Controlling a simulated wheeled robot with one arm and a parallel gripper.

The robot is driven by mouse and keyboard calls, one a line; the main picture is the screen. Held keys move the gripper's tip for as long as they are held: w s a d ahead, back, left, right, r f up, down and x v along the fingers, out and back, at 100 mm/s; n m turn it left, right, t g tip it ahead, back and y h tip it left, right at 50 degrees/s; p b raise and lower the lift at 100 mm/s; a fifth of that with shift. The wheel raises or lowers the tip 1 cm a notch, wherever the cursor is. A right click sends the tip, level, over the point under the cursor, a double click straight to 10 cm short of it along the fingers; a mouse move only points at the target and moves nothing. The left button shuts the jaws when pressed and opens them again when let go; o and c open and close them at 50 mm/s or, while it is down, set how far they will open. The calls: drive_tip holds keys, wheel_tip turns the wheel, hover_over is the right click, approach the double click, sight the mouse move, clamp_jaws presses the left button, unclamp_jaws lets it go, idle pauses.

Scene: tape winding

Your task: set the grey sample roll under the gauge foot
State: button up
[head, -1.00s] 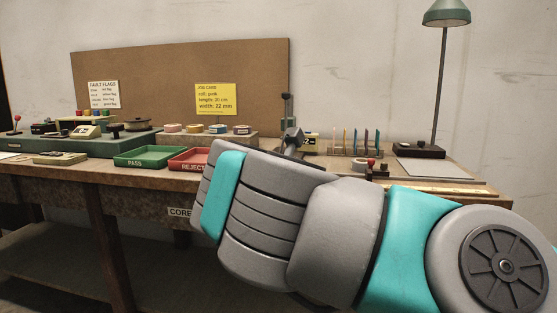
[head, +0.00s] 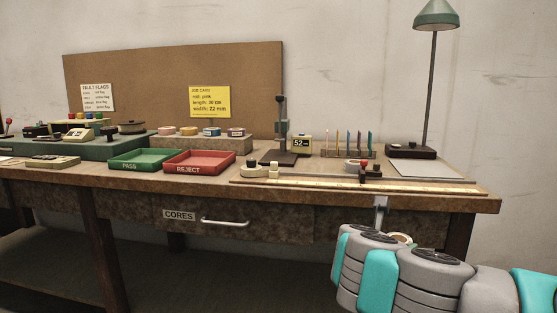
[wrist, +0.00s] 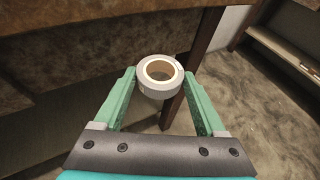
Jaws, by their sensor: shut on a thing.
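My gripper (wrist: 160,86) is shut on a light grey roll (wrist: 151,89) with a tan core, held between the fingertips in the wrist view. In the head view my arm is low at the right, in front of the bench's front edge, and a pale curved piece, probably the roll (head: 402,239), shows behind it. The gauge (head: 281,125) is a dark upright stand on a dark base at the back middle of the bench, beside a small display (head: 302,144) reading 52. The gauge foot is too small to make out. The roll is well away from the gauge.
A green PASS tray (head: 143,166) and a red REJECT tray (head: 199,170) lie left of the gauge. A long ruler strip (head: 330,184) runs along the front edge. A lamp (head: 431,90) stands at the right.

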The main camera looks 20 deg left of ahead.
drive_tip(key=w+d+f, duration=0.3)
drive_tip(key=d+f, duration=0.3)
drive_tip(key=d, duration=0.1)
drive_tip(key=w+d+f, duration=0.4)
drive_tip(key=d+f, duration=0.2)
drive_tip(key=d, duration=0.2)
drive_tip(key=shift+w+d+f, duration=0.15)
drive_tip(key=shift+w, duration=0.1)
